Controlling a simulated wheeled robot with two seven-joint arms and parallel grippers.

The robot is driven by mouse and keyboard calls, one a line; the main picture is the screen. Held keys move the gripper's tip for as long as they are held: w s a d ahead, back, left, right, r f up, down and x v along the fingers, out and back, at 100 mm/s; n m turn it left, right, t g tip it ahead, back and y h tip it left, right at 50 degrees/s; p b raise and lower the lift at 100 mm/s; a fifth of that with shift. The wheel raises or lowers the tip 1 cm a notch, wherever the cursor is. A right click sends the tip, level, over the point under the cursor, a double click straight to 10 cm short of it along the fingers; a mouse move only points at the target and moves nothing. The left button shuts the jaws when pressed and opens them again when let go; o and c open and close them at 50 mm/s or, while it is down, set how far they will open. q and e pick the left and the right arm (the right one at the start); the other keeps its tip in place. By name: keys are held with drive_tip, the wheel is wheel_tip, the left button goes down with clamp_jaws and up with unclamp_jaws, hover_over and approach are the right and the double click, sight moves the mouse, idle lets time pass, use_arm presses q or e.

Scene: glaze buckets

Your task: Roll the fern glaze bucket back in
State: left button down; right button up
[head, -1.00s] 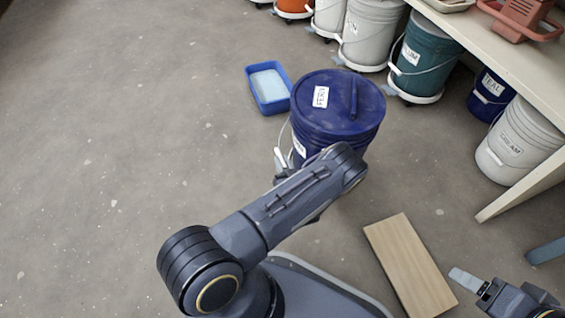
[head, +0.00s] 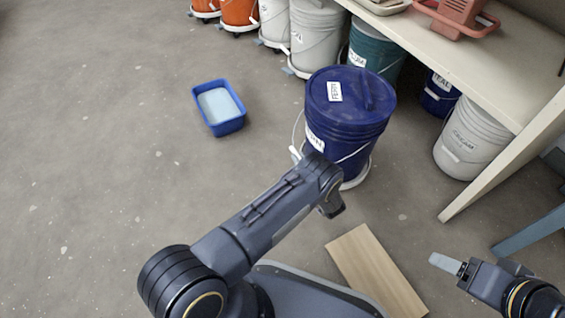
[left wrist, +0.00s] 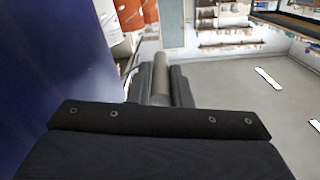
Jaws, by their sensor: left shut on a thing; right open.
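The fern glaze bucket (head: 345,127) is dark blue, lidded and upright, with white labels and a wire bail, on a white wheeled dolly (head: 357,179). It stands on the floor in front of the bench. My left gripper (head: 297,153) is at the bucket's near left side, mostly hidden behind my forearm in the head view. In the left wrist view, my left gripper (left wrist: 161,85) is shut on a grey cylindrical grip (left wrist: 162,66), apparently the bail's handle, beside the blue bucket wall (left wrist: 50,70). My right gripper (head: 448,264) is open and empty at the lower right.
A row of buckets on dollies, including a teal one (head: 374,52) and a grey one (head: 315,35), stands along the bench (head: 480,75). A cream bucket (head: 475,140) is under it. A blue tub (head: 218,107) and a wooden board (head: 375,270) lie on the floor.

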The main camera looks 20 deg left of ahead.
use_arm(q)
drive_tip(key=w+d, duration=0.5)
drive_tip(key=w, duration=0.1)
drive_tip(key=shift+d, duration=0.1)
idle(0.3)
drive_tip(key=c, duration=1.3)
unclamp_jaws()
drive_tip(key=shift+c, duration=0.2)
drive_tip(key=shift+s, duration=0.1)
drive_tip(key=p+v, duration=0.1)
drive_tip(key=v, duration=0.6)
drive_tip(key=shift+s+d, duration=0.2)
drive_tip(key=shift+d, duration=0.1)
